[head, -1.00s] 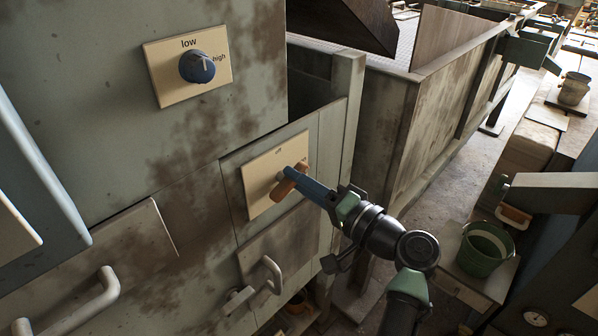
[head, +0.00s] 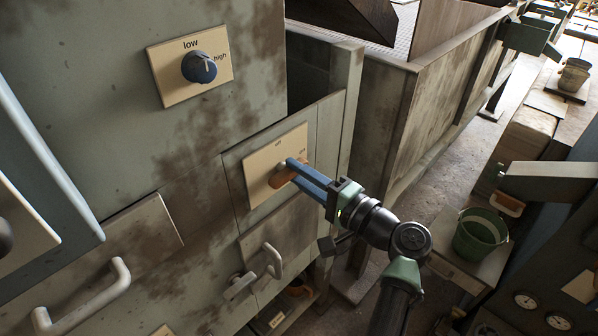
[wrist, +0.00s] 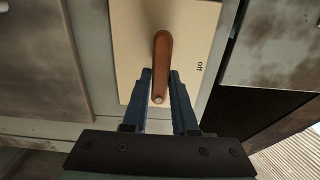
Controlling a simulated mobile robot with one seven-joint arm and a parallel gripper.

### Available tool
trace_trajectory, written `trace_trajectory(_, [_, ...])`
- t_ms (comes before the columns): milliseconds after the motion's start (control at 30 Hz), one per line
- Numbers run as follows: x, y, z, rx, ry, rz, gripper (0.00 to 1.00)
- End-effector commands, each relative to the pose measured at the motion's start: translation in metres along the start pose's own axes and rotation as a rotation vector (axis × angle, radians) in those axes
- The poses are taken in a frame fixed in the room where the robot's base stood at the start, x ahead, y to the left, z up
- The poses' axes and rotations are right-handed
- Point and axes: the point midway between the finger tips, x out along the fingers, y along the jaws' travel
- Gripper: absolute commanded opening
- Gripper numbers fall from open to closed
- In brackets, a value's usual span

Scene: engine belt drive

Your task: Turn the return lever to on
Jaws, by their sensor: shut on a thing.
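The return lever is an orange-brown handle (head: 283,178) on a cream plate (head: 262,187) on the grey-green cabinet front. My gripper (head: 295,172) reaches it from the right with two blue fingers. In the wrist view, the lever (wrist: 162,50) runs lengthwise down the cream plate (wrist: 128,45), and its near end lies between the fingers of my gripper (wrist: 161,78). The gripper is shut on that end. The word "off" is printed on the plate to the right of the lever in the wrist view. The fingers partly hide the lever in the head view.
A blue knob (head: 199,67) marked low and high sits on another plate up left. A pale door handle (head: 273,262) is just below the lever's plate. A wooden-sided bin (head: 432,105) stands behind. A green bucket (head: 479,235) stands at the right.

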Motion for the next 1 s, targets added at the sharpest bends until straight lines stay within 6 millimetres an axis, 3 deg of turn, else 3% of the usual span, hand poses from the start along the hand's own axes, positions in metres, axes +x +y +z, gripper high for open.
trace_trajectory(133, [0.000,0.002,0.002,0.001,-0.005,0.003,0.00])
trace_trajectory(167, [0.000,0.002,0.002,0.001,-0.005,0.003,0.28])
trace_trajectory(300, [0.000,0.001,0.001,0.000,-0.003,0.002,0.53])
trace_trajectory(667, [-0.003,0.001,0.000,-0.002,0.000,0.001,0.55])
trace_trajectory(833, [-0.025,0.001,-0.001,-0.002,0.003,0.001,0.55])
trace_trajectory(1000, [-0.064,0.002,-0.001,-0.002,0.004,0.002,0.55])
